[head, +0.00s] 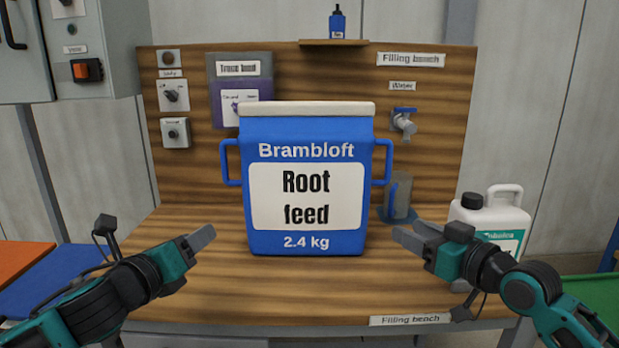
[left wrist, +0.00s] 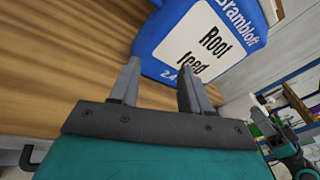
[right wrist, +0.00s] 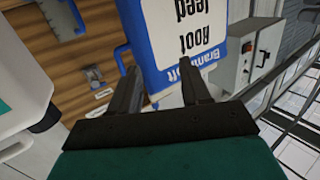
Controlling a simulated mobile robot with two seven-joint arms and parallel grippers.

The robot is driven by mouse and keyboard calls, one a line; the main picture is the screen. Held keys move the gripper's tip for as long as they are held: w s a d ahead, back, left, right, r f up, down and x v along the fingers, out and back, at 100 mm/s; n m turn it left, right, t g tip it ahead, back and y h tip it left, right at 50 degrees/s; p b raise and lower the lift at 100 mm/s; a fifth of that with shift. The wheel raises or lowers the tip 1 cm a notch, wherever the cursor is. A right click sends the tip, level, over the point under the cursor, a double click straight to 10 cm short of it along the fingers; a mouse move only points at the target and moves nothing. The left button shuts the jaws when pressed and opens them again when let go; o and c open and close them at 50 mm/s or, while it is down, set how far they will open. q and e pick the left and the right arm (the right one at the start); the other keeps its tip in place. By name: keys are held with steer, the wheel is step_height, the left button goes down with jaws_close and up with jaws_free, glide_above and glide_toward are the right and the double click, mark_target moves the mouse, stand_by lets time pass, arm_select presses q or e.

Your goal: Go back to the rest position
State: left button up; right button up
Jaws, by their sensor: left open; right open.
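My left gripper (head: 203,240) is open and empty, in front of and to the left of a large blue Brambloft Root feed container (head: 306,242). My right gripper (head: 405,234) is open and empty, to the right of the same container. The container stands upright on the wooden filling bench (head: 250,295), with a side handle on each side and a pale top. In the left wrist view the container (left wrist: 205,40) lies beyond the open fingers (left wrist: 158,90). In the right wrist view the container (right wrist: 175,60) also shows beyond the open fingers (right wrist: 160,92).
A white jug (head: 487,218) with a dark cap stands on the right, close behind my right gripper. A small blue bottle (head: 337,24) is on the shelf (head: 333,42). The bench front is clear between my grippers.

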arm_select(q)
steer(key=s+d+f+n+g+p, duration=0.1)
steer(key=s+d+f+n, duration=0.25)
steer(key=f+n, duration=0.35)
steer(key=s+d+f+n+g+p, duration=0.1)
steer(key=s+d+f+n, duration=0.1)
steer(key=s+f+n, duration=0.4)
arm_select(e)
steer(key=s+a+f+m+g+h, duration=0.1)
steer(key=s+f, duration=0.4)
steer(key=f, duration=0.3)
steer(key=s+a+f+m+h, duration=0.1)
steer(key=s+f+h, duration=0.1)
steer(key=s+f, duration=0.5)
arm_select(q)
steer(key=s+a+f+n+g+y+p, duration=0.1)
steer(key=s+a+f+n+g+y, duration=0.1)
steer(key=s+f+n, duration=1.3)
steer(key=s+a+n+g, duration=0.1)
steer(key=n, duration=0.2)
steer(key=shift+s+a+f+y+p, duration=0.15)
steer(key=shift+f+y+p, duration=0.15)
steer(key=shift+f+p, duration=0.1)
arm_select(e)
steer(key=s+d+f+m+g+h, duration=0.1)
steer(key=s+f+g+h, duration=0.2)
steer(key=s+f, duration=1.1)
steer(key=shift+s+h, duration=0.4)
steer(key=shift+s, duration=0.3)
